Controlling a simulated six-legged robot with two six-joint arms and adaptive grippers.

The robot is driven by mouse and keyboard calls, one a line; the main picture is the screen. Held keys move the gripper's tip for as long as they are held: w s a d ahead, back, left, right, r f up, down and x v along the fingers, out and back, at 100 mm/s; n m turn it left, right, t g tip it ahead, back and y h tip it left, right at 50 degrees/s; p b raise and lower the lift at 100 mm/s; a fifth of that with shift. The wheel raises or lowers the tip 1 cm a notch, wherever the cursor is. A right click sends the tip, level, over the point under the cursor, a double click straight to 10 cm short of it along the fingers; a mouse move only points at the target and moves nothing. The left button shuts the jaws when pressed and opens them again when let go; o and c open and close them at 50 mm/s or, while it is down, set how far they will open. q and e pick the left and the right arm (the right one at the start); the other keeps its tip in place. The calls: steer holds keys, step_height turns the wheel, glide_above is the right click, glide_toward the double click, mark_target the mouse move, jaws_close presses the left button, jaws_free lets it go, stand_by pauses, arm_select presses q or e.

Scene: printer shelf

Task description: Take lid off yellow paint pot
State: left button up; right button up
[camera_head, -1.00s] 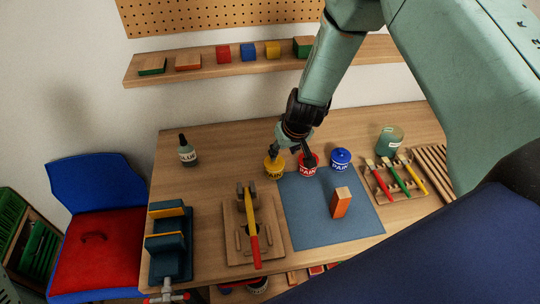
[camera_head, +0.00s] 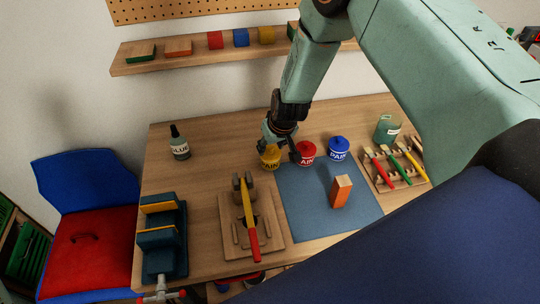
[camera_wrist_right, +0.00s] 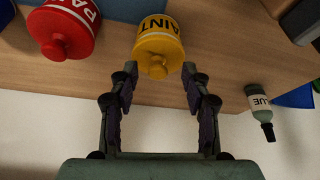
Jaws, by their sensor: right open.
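The yellow paint pot (camera_head: 270,160) stands on the table at the back edge of the blue mat, left of the red paint pot (camera_head: 306,154). In the right wrist view the yellow pot (camera_wrist_right: 160,35) has its yellow lid (camera_wrist_right: 156,67) with a round knob facing me, on the pot. My right gripper (camera_head: 281,153) is above and around the yellow pot in the head view. In the right wrist view its two fingers (camera_wrist_right: 155,78) are open, one either side of the lid's knob, with nothing held. My left gripper is not in view.
The red pot stands close on the right, and a blue paint pot (camera_head: 338,149) beyond it. A glue bottle (camera_head: 179,144) stands to the left. An orange block (camera_head: 341,191) is on the blue mat (camera_head: 305,222). A brush rack (camera_head: 392,180) is at the right.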

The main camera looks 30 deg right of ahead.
steer(key=shift+w+f, duration=0.3)
steer(key=shift+w, duration=0.05)
steer(key=shift+w+d+f, duration=0.1)
steer(key=shift+d, duration=0.15)
steer(key=shift+c, duration=0.3)
steer(key=shift+s+a+r, duration=0.2)
steer(key=shift+s+r, duration=0.05)
steer(key=shift+s, duration=0.05)
steer(key=c, duration=0.5)
steer(key=shift+w+d+f, duration=0.1)
steer(key=shift+f, duration=0.05)
steer(key=c, duration=0.4)
